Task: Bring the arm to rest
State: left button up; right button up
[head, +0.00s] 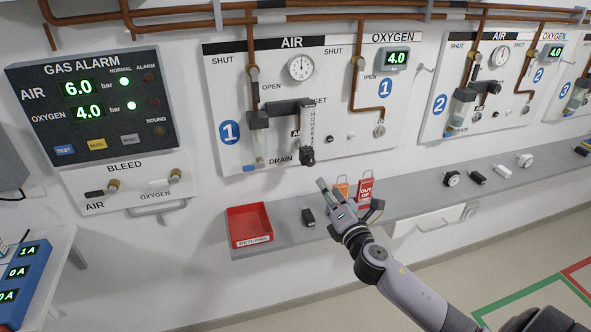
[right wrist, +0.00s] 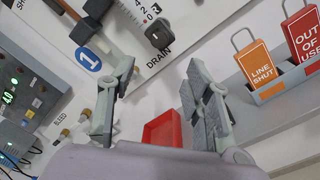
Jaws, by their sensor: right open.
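My right arm comes in from the lower right of the head view. Its gripper (head: 350,200) is in the air in front of the shelf, below the station 1 panel. In the right wrist view the two fingers (right wrist: 158,100) stand wide apart with nothing between them. The red tray (right wrist: 162,130) shows beyond the gap between them, apart from the fingers. My left gripper is not in either view.
A grey shelf (head: 420,186) runs along the wall with a red tray (head: 250,224), a small black block (head: 308,217), an orange tag (head: 342,186), a red tag (head: 366,190) and several knobs. The station 1 panel (head: 350,130) and gas alarm (head: 95,105) are on the wall.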

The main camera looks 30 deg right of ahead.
jog(key=s+d+f+m+g, duration=0.1)
jog(key=s+f+m+g, duration=0.15)
jog(key=f, duration=0.85)
jog(key=s+f+m+g, duration=0.2)
jog(key=f+m+g, duration=0.1)
jog(key=f, duration=0.8)
jog(key=s+a+f+m+g+y, duration=0.1)
jog(key=s+f+m+g, duration=0.1)
jog(key=s+f, duration=0.45)
jog(key=s+a+f+m+g, duration=0.2)
jog(key=s+f+m, duration=0.1)
jog(key=f, duration=0.7)
jog(key=s+a+f+m+g+y, duration=0.1)
jog(key=s+a+f, duration=0.4)
jog(key=s, duration=0.6)
jog(key=s+a+f+m+g+y, duration=0.1)
jog(key=s+a+f+m+g, duration=0.3)
jog(key=s+f, duration=0.4)
jog(key=s+a+f+m+g, duration=0.2)
jog(key=s+a+f+m, duration=0.2)
jog(key=s, duration=1.1)
notch_tip(320, 180, down, 3)
jog(key=shift+a+r+m+y, duration=0.1)
jog(key=shift+a+m+y, duration=0.3)
jog(key=shift+a, duration=0.4)
jog(key=shift+g, duration=0.25)
jog(key=shift+c, duration=0.3)
